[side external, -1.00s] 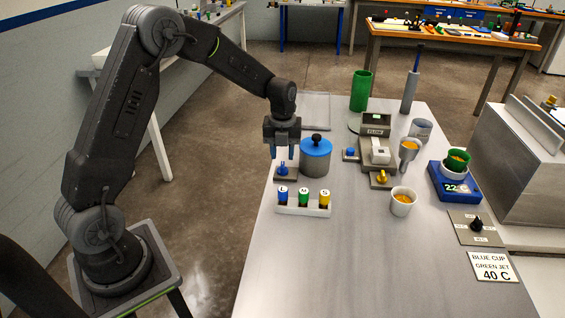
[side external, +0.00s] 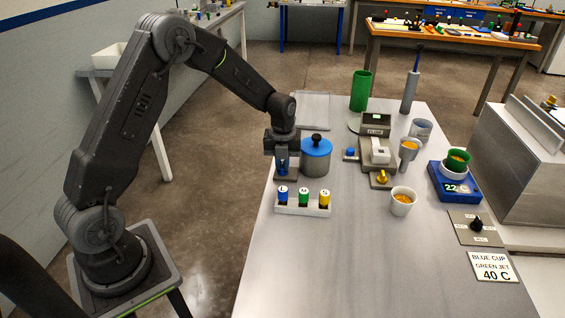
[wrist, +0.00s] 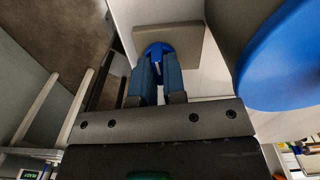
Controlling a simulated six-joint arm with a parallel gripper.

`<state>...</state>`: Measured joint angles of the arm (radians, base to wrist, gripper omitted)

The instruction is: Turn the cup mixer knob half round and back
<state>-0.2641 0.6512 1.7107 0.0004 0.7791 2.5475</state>
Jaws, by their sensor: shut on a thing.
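The blue knob (wrist: 158,48) sits on a grey base plate (wrist: 181,38) at the left edge of the steel table. My gripper (side external: 282,165) is down over this knob, just left of the grey pot with the blue lid (side external: 316,147). In the wrist view the two blue fingers of my gripper (wrist: 159,70) are shut on the knob, one on each side. The fingers hide most of the knob in the side view. The blue lid also shows large at the right of the wrist view (wrist: 285,60).
A white rack (side external: 303,209) with blue, green and yellow capped vials stands just in front. A yellow knob (side external: 381,178), cups, a blue scale (side external: 452,184) and a black dial (side external: 477,223) stand farther right. The table's front middle is clear.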

